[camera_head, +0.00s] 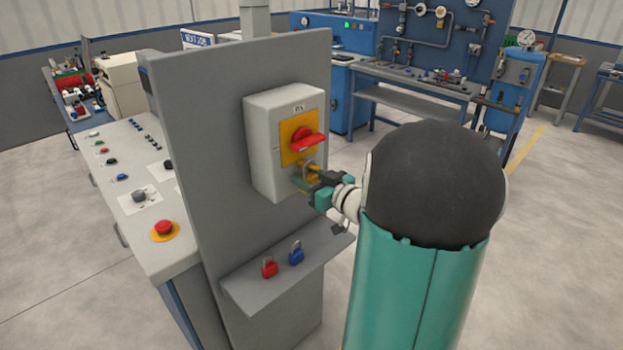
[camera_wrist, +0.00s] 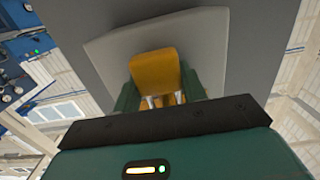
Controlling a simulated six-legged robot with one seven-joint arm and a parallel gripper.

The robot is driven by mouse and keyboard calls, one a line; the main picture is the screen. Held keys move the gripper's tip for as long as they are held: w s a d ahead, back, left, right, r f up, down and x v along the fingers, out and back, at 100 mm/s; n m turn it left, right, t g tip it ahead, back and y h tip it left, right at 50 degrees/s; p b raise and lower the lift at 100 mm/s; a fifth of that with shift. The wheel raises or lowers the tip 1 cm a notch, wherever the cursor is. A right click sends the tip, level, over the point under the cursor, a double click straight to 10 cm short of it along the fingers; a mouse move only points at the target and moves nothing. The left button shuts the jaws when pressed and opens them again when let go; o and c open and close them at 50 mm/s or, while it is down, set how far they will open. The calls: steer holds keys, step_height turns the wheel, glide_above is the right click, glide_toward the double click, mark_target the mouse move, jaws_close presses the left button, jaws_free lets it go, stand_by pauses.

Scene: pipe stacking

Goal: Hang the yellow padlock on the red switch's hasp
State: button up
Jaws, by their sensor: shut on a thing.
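The red switch (camera_head: 306,142) sits on a yellow plate (camera_head: 290,128) on a light grey box fixed to an upright grey panel. My gripper (camera_head: 312,182) is just below the switch, close to the box front, and is shut on the yellow padlock (camera_head: 314,174). In the wrist view the padlock (camera_wrist: 155,72) shows between my green fingers (camera_wrist: 160,92), with silver shackle legs at its lower edge. The padlock's loop is by the plate's lower edge. The hasp is too small and covered to make out, so I cannot tell if the shackle is through it.
A shelf (camera_head: 290,280) below the box holds a red padlock (camera_head: 269,268) and a blue padlock (camera_head: 296,254). A control desk (camera_head: 125,190) with buttons stands left of the panel. A blue workbench (camera_head: 420,88) stands behind. Open floor lies to the right.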

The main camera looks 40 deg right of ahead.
stand_by(0.4)
steer(key=o, duration=1.1)
steer(key=s, duration=1.3)
steer(key=shift+s+d+r, duration=0.2)
steer(key=shift+s+r, duration=0.15)
steer(key=shift+s, duration=0.05)
